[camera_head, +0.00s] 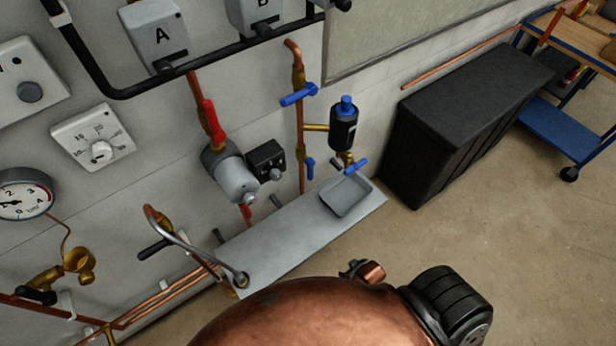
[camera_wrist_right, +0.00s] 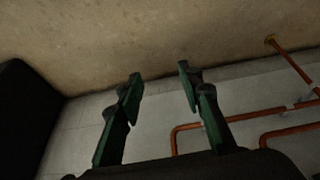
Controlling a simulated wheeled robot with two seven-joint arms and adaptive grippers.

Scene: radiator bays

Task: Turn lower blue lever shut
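On the vertical copper pipe (camera_head: 300,135) in the head view, an upper blue lever (camera_head: 298,95) points across the pipe. A lower blue lever (camera_head: 309,168) on the same pipe hangs roughly along it. A third blue lever (camera_head: 356,166) sits below the black filter body (camera_head: 343,127), turned sideways. My right gripper (camera_wrist_right: 160,73) shows in the right wrist view with its two green fingers apart and nothing between them. It faces the floor and lower wall, and no blue lever shows there. My left gripper is not in view.
A grey ledge (camera_head: 275,243) with a shallow tray (camera_head: 347,196) runs below the levers. A black cabinet (camera_head: 455,120) stands to the right, beside open floor. A grey pump (camera_head: 232,175) is left of the pipe. Copper pipes (camera_wrist_right: 240,117) run along the wall in the wrist view.

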